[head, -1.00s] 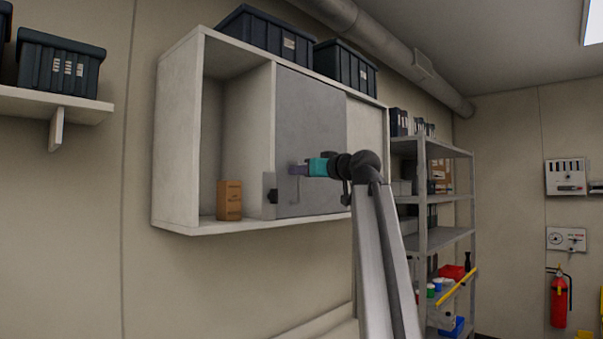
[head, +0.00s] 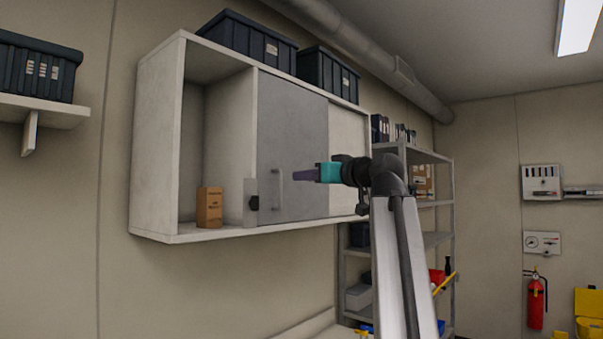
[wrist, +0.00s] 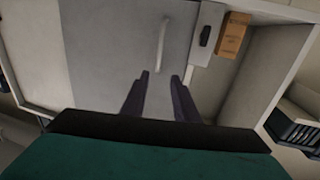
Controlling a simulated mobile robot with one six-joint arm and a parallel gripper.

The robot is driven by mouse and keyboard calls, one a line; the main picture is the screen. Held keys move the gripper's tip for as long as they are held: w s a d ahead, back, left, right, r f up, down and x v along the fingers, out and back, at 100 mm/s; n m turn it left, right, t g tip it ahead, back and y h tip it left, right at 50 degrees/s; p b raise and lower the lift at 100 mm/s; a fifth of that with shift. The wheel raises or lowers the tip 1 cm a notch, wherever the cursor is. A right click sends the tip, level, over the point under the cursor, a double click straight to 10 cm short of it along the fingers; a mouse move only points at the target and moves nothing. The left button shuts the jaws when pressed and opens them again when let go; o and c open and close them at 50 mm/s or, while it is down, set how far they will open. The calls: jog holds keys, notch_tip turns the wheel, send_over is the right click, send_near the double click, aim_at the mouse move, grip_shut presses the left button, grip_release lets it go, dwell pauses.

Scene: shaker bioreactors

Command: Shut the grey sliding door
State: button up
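The grey sliding door (head: 305,145) covers the middle of a white wall cabinet (head: 156,140); the cabinet's left part is open. The door has an upright bar handle (head: 279,189) near its left edge, also seen in the wrist view (wrist: 163,45). My gripper (head: 298,175) is in front of the door, just right of the handle in the head view. In the wrist view my gripper (wrist: 158,88) has its two fingers apart with nothing between them. The handle lies beyond the fingertips, apart from them.
An orange-brown box (head: 209,207) stands in the open left part. A small plate with a dark knob (head: 252,203) is by the door's lower left edge. Dark bins (head: 248,40) sit on top of the cabinet. A metal shelf rack (head: 427,158) stands to the right.

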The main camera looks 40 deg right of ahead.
jog(key=s+p, duration=0.1)
jog(key=s, duration=0.1)
jog(key=shift+s, duration=0.35)
jog(key=shift+f, duration=0.1)
dwell(0.5)
